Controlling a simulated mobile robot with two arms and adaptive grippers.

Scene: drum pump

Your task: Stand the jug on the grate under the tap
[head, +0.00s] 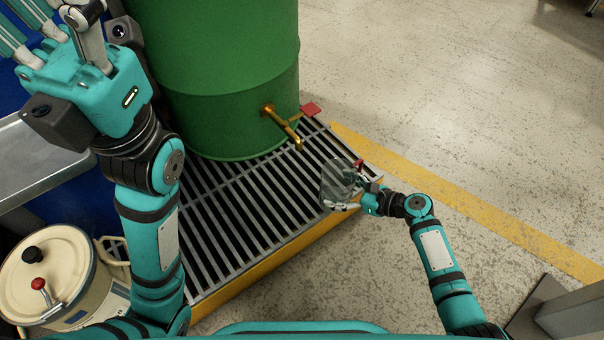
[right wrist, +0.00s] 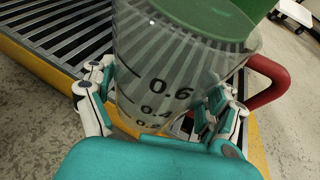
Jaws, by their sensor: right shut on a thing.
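The clear jug (head: 337,180) is at the right front edge of the grate (head: 232,228). In the right wrist view the jug (right wrist: 165,75) shows dark measuring marks and a red handle (right wrist: 268,88). My right gripper (head: 352,190) is shut around the jug's body, with fingers on both sides. I cannot tell whether the jug's base touches the grate. The brass tap (head: 284,123) sticks out of the green drum (head: 225,75), behind and left of the jug. My left gripper (head: 58,22) is at the top left, its fingers spread, with no held thing visible.
A red tag-like piece (head: 310,109) is beside the tap. The grate has a yellow frame, and bare slats lie in front of the drum. A cream lidded pot (head: 45,275) stands at lower left by a grey metal tray (head: 35,160). Open floor lies to the right.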

